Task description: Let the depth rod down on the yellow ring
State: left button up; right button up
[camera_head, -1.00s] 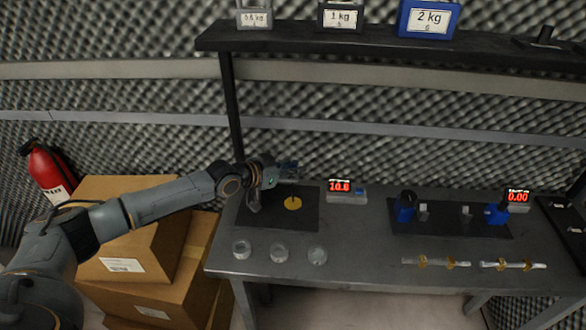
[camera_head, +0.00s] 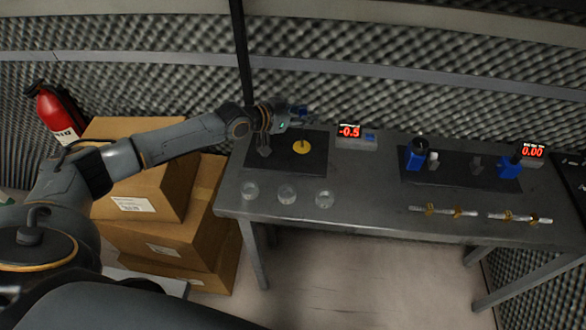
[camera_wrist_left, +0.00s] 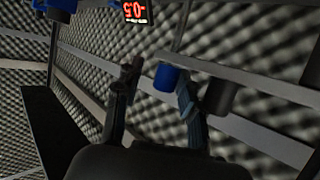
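The yellow ring (camera_head: 302,147) lies flat on a dark mat (camera_head: 318,170) at the left of the bench in the head view. A small dark upright, probably the depth rod's lower end, meets it; the contact is too small to make out. My left gripper (camera_head: 297,114) is above and behind the ring, beside a small blue part. In the left wrist view the two fingers (camera_wrist_left: 156,80) stand apart, with a blue cylinder (camera_wrist_left: 167,78) between them, nearer the right finger, and a gap on the left. The readout (camera_head: 349,131) shows -0.5. My right gripper is out of view.
A second mat (camera_head: 455,178) with blue-topped devices and a 0.00 readout (camera_head: 532,151) is to the right. Cardboard boxes (camera_head: 150,215) stand left of the bench. The middle front bench top is clear.

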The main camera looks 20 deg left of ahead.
pick_arm(q)
jog(key=r+p, duration=0.7)
jog(key=shift+a, duration=0.2)
jog(key=s+f+b+v, duration=0.1)
jog(key=b+v, duration=0.3)
jog(key=v, duration=0.9)
jog(key=s+d+f+m+g+b, duration=0.1)
jog(key=s+d+f, duration=0.2)
jog(key=d+f, duration=0.35)
jog(key=s+d+f+g, duration=0.2)
jog(key=s+d+f, duration=0.2)
jog(key=d+f, duration=0.3)
jog(key=s+f+n+g+y, duration=0.2)
jog(key=s+f+y, duration=0.1)
jog(key=s+f, duration=0.6)
jog(key=shift+s+f+y+b, duration=0.2)
jog(key=shift+f+y+b, duration=0.1)
jog(key=shift+y, duration=0.1)
jog(key=shift+s+a+r, duration=0.1)
jog(key=shift+a, duration=0.05)
